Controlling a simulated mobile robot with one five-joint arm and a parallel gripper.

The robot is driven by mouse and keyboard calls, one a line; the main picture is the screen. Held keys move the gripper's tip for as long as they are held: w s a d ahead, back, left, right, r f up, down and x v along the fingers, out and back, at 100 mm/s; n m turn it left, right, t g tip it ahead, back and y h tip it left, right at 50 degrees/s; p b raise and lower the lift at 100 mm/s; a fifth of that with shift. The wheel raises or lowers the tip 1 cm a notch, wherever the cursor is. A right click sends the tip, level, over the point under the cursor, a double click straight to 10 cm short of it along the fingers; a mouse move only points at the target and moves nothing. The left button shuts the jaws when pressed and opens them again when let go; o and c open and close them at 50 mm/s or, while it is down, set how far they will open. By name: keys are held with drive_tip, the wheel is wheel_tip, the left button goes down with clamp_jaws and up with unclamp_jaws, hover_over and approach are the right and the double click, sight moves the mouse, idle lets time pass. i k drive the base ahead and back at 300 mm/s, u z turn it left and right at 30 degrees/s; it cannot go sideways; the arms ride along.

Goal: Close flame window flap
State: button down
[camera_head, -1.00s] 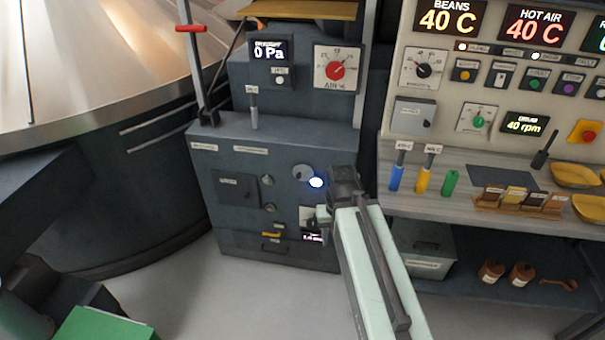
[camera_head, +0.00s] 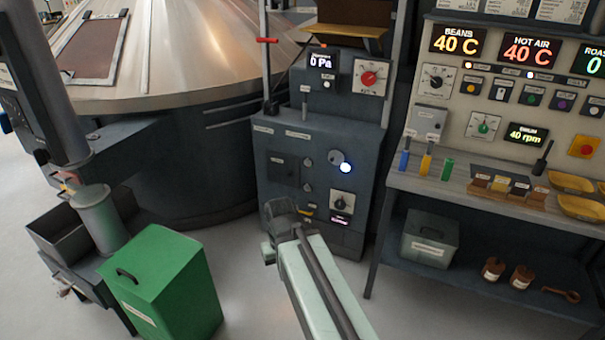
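The flame window (camera_head: 346,168) is a small glowing blue-white spot on the front of the dark burner cabinet (camera_head: 300,232). A grey round disc (camera_head: 336,157), which looks like its flap, sits just up and left of the glow and leaves it uncovered. My gripper (camera_head: 275,215), at the end of my pale green arm, is low and left of the window, apart from it in the picture. Its dark wrist part hides some of the cabinet's lower front. The fingertips cannot be made out, so I cannot tell whether they are open.
A knob with a small display (camera_head: 341,201) is below the window. A workbench (camera_head: 450,195) stands to the right, with a grey box (camera_head: 430,240) on its lower shelf. A green bin (camera_head: 165,285) stands at the lower left. Some floor before the cabinet is free.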

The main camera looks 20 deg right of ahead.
sight(335, 158)
drive_tip(key=z, duration=0.5)
drive_tip(key=i, duration=1.95)
drive_tip(key=u, duration=1)
